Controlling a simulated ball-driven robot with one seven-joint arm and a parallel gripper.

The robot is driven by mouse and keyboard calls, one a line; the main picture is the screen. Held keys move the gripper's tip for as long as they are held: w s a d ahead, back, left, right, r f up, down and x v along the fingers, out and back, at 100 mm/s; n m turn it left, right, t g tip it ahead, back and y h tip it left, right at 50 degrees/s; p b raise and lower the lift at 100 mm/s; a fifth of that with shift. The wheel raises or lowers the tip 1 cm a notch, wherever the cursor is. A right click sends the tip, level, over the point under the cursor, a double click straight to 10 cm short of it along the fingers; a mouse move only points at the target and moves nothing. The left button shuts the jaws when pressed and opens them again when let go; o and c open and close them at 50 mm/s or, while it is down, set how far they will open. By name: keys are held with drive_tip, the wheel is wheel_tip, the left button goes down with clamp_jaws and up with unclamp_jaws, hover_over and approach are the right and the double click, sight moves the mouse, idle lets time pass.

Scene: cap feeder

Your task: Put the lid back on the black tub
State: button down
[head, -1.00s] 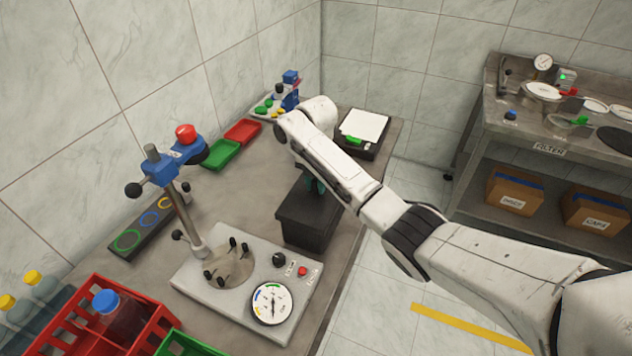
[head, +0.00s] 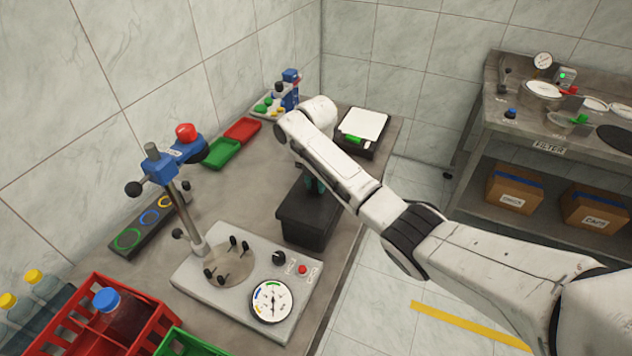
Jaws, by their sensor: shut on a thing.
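The black tub (head: 306,228) stands upright on the bench, between the grey gauge base and the bench's right edge. My gripper (head: 314,186) points down right over the tub, and my own arm hides most of it. The gripper is shut on the lid, but the lid itself is mostly hidden by my arm and hard to tell from the dark top of the tub. I cannot tell whether the lid touches the rim or is level on it.
The gauge base (head: 205,283) with a clamp column (head: 180,205) stands left of the tub. A scale (head: 343,140) lies behind it. A green tray (head: 222,153) and a red tray (head: 242,131) lie along the wall. A red crate (head: 84,340) with bottles is front left.

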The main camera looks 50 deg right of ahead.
drive_tip(key=shift+f+b, duration=0.5)
drive_tip(key=shift+f, duration=0.85)
idle(1.0)
drive_tip(key=shift+c, duration=1.9)
unclamp_jaws()
wheel_tip(320, 180, up, 5)
drive_tip(key=p, duration=0.4)
drive_tip(key=shift+r+p, duration=0.1)
drive_tip(key=shift+p, duration=0.25)
drive_tip(key=shift+r, duration=1.15)
drive_tip(key=shift+c, duration=0.5)
